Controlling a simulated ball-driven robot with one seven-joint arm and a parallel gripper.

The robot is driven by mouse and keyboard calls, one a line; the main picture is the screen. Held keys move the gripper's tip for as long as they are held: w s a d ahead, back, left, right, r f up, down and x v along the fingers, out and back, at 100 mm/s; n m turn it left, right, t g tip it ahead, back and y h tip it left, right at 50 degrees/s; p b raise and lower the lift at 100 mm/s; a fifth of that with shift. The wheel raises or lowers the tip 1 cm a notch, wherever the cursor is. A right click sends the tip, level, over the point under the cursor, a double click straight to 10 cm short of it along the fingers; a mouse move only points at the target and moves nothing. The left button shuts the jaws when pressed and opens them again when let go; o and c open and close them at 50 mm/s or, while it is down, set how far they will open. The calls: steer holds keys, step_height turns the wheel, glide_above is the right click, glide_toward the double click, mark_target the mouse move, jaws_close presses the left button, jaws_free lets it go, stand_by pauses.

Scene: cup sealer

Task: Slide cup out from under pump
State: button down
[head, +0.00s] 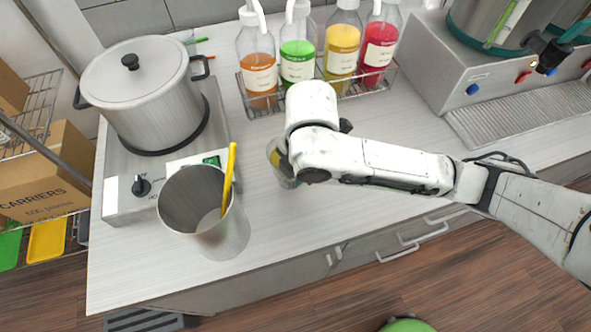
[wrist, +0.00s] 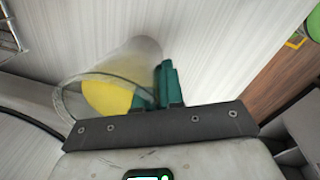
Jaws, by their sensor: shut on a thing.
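A clear cup with something yellow in it shows in the wrist view (wrist: 135,62), and its lower part shows in the head view (head: 287,181) beside and below my wrist. My gripper (wrist: 160,85) has teal fingers and is shut on the cup at its wall near the rim. In the head view my arm hides the fingers and much of the cup. The cup is over the counter, in front of the pump bottles: orange (head: 257,70), green (head: 297,60), yellow (head: 341,48) and red (head: 378,45). I cannot tell whether its base touches the counter.
The bottles stand in a wire rack (head: 262,106). A metal pitcher (head: 222,238) with a yellow utensil (head: 229,170) stands left of the cup. A lidded pot (head: 150,95) sits on a hot plate behind it. A steel machine (head: 430,60) stands at the right. The front counter is mostly clear.

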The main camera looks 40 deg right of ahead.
steer(key=c, duration=1.2)
jaws_free()
steer(key=shift+r, duration=0.1)
steer(key=r, duration=0.7)
steer(key=s+r, duration=0.1)
steer(key=r, duration=0.2)
steer(key=shift+s+r, duration=0.1)
steer(key=shift+r, duration=0.15)
steer(key=shift+s, duration=0.1)
